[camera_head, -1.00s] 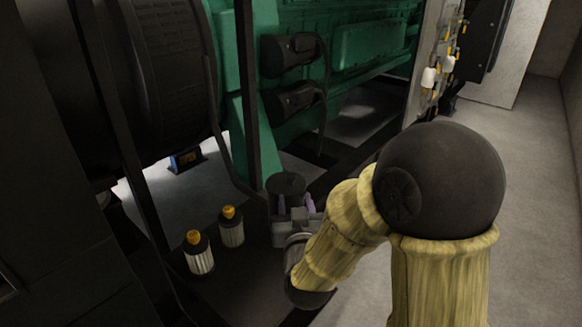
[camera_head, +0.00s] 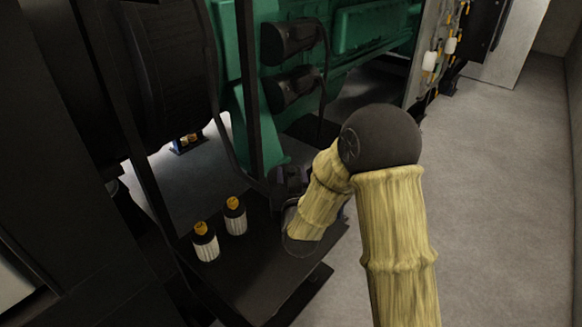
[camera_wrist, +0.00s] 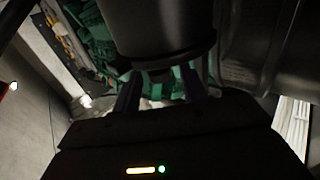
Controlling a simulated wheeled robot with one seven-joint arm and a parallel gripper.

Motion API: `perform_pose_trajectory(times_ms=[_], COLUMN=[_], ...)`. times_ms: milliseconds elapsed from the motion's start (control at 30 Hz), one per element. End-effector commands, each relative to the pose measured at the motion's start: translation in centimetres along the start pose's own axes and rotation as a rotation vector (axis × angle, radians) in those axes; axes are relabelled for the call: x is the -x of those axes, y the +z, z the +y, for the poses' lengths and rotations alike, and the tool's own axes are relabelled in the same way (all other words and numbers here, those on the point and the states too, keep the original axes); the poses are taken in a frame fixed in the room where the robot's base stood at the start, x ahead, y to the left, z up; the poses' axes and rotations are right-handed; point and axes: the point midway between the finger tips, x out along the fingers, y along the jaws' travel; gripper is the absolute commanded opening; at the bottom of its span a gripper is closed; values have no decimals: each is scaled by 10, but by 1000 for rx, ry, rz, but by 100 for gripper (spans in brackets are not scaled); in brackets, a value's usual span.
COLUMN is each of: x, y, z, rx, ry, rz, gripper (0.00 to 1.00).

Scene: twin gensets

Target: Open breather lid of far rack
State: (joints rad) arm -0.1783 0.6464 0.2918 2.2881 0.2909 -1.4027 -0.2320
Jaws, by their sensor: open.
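In the wrist view, my gripper (camera_wrist: 161,92) is open, its two dark fingers spread below the lower end of a large dark cylinder (camera_wrist: 165,30). A small knob shows under that cylinder, between the fingers; I cannot tell whether they touch it. In the head view, my gripper (camera_head: 289,177) is dark and mostly hidden behind my forearm, beyond the near dark platform. I cannot make out for sure which part is the breather lid. A blue rack (camera_head: 187,145) with small yellow-capped items lies on the floor farther back.
Two white, orange-capped filters (camera_head: 206,242) (camera_head: 236,216) stand on the dark platform (camera_head: 265,262). A dark upright post (camera_head: 247,90) and the green engine (camera_head: 375,40) rise behind. A panel with white bottles (camera_head: 429,61) is at the back right. Grey floor (camera_head: 500,190) is clear on the right.

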Motion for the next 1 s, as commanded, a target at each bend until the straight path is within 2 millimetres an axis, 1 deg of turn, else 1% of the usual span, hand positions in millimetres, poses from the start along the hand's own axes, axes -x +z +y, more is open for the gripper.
perform_pose_trajectory(times_ms=[33, 167, 467, 700, 1000], x=[-7, -17, -19, -19, -19], y=[-1, 0, 0, 0, -2], z=[0, 0, 0, 0, -3], rx=[-1, -1, 0, 0, 5], ry=[0, -1, -1, -1, -5], rz=[0, 0, -1, 0, -5], gripper=[43, 43, 43, 0, 0])
